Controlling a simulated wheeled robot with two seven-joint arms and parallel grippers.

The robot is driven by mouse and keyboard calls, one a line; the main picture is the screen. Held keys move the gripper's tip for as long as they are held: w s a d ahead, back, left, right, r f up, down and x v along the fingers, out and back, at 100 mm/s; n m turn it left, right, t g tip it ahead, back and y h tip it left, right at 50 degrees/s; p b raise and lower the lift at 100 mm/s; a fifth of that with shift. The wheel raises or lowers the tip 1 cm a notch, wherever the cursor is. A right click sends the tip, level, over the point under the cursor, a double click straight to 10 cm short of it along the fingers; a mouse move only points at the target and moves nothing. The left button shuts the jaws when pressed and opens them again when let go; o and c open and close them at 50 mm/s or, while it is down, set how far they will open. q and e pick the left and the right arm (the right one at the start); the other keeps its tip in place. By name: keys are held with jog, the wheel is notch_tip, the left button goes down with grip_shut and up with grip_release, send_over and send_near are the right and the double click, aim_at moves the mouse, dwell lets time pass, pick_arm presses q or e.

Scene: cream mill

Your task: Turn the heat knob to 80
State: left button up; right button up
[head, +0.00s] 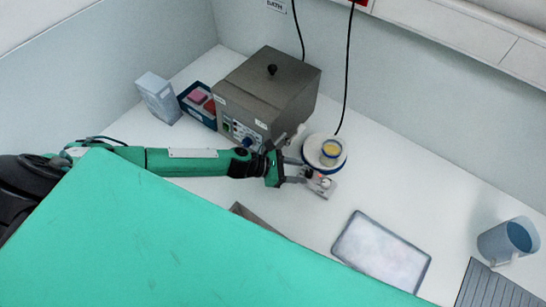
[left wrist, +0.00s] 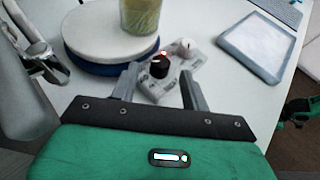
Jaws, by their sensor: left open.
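The hotplate has a round white top with a blue rim (head: 312,150) and a pale control box (head: 331,191) on its near side. In the left wrist view, a black knob (left wrist: 159,69) stands on the box, with a small red light beside it and a pale knob (left wrist: 184,46) farther along. My left gripper (head: 302,172) is open at the control box. In the left wrist view its fingers (left wrist: 161,88) stand either side of the black knob, apart from it as far as I can see. The knob's setting is not readable.
A beaker with yellow contents (head: 331,149) stands on the hotplate. A steel bath (head: 270,85) stands behind left. A tray (head: 381,252) and a blue mug (head: 508,240) are to the right. A green and black part, seemingly my right gripper (left wrist: 297,110), shows at the wrist view's edge.

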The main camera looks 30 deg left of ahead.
pick_arm(q)
jog(key=b+v, duration=0.3)
jog(key=v, duration=0.7)
jog(key=shift+f+b, duration=0.2)
jog(key=shift+b, duration=0.2)
jog(key=shift+v, duration=0.9)
jog(key=shift+w+d+r, duration=0.1)
jog(key=shift+r, duration=0.05)
